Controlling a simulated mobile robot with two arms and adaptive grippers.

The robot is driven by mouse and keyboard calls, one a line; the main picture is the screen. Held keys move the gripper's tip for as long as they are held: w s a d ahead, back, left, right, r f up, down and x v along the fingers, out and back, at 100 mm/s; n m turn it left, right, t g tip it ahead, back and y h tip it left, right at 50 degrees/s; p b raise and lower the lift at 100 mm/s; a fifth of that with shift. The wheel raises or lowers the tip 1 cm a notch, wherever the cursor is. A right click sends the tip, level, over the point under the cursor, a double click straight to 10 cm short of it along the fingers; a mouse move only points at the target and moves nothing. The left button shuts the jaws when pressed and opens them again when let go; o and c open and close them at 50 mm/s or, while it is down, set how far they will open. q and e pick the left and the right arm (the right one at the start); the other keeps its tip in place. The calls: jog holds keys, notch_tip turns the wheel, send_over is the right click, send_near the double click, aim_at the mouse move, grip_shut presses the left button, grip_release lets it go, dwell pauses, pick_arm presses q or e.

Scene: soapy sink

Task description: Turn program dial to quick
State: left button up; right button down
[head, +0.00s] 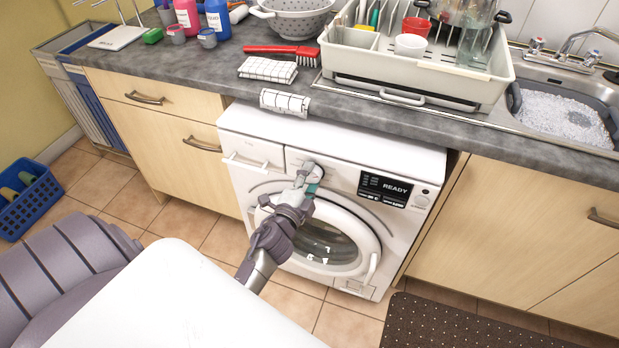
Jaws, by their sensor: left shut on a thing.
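The white washing machine (337,148) stands under the grey worktop, its round door closed. Its display (397,188) reads READY, with small lines of text I cannot read beside that word. The program dial (313,166) is on the front panel, left of the display. My left gripper (309,178) is at the dial and shut on it, covering part of it. Which program the dial points to cannot be made out. My right gripper is not in view.
A detergent drawer (250,163) is left of the dial. A folded checked cloth (285,102) hangs over the worktop edge above. A dish rack (420,80) and a sink with suds (563,115) are to the right. A dark mat (460,325) lies on the floor.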

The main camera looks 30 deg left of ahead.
pick_arm(q)
jog(key=m+b, duration=0.1)
jog(key=m, duration=0.5)
jog(key=shift+d+f+m+y, duration=0.1)
jog(key=shift+f+m+y, duration=0.05)
jog(key=shift+m+y, duration=0.2)
jog(key=m, duration=0.5)
jog(key=shift+m+y, duration=0.25)
dwell(0.3)
jog(key=o, duration=1.2)
jog(key=shift+c, duration=0.2)
jog(key=v, duration=1.2)
